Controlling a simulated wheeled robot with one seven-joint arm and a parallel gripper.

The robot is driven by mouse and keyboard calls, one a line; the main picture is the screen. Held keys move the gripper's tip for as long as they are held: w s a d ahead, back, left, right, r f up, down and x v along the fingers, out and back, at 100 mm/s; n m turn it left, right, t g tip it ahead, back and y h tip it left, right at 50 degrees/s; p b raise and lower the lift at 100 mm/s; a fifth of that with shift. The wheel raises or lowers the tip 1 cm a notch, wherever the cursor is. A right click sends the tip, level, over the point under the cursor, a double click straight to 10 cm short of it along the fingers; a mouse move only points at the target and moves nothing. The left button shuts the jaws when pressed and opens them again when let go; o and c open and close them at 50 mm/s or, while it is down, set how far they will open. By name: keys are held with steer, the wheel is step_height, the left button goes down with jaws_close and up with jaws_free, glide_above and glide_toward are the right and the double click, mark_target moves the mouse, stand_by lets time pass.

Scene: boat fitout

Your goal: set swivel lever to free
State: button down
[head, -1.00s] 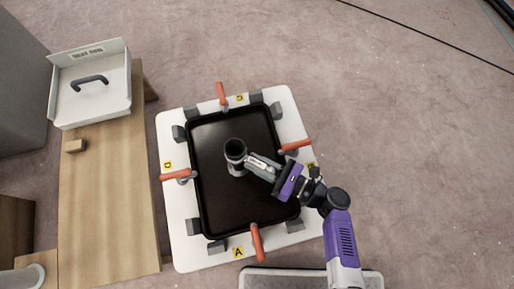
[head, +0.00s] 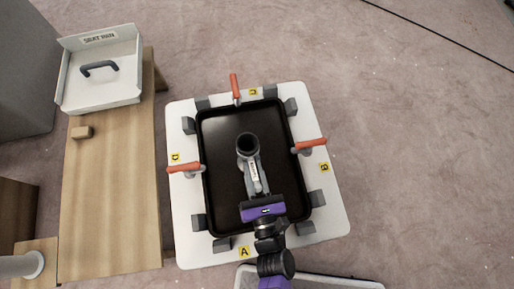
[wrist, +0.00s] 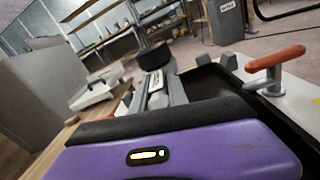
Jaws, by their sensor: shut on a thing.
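The grey swivel lever (head: 253,172) carries a small white label, too small to read. It reaches from the dark round upright post (head: 247,144) at the middle of the black pan toward the picture's bottom edge. My purple gripper (head: 259,193) is shut on its outer end; the fingertips are hard to make out. In the wrist view the lever (wrist: 157,90) runs away from behind the purple gripper body, which hides its near end.
The black pan (head: 215,130) sits on a white plate (head: 335,215) with grey blocks and orange-handled clamps (head: 308,146) around it. A wooden bench (head: 110,200) with a white seat pan box (head: 100,75) stands left. The floor at right is clear.

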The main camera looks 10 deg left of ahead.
steer(key=shift+s+a+m+h, duration=0.1)
steer(key=shift+a+m+h, duration=0.2)
steer(key=shift+h, duration=0.2)
steer(key=c, duration=1.3)
jaws_free()
steer(key=shift+d, duration=0.1)
steer(key=p+v, duration=0.1)
steer(key=v, duration=0.6)
steer(key=shift+s, duration=0.4)
steer(key=shift+d+f, duration=0.1)
steer(key=shift+f, duration=0.05)
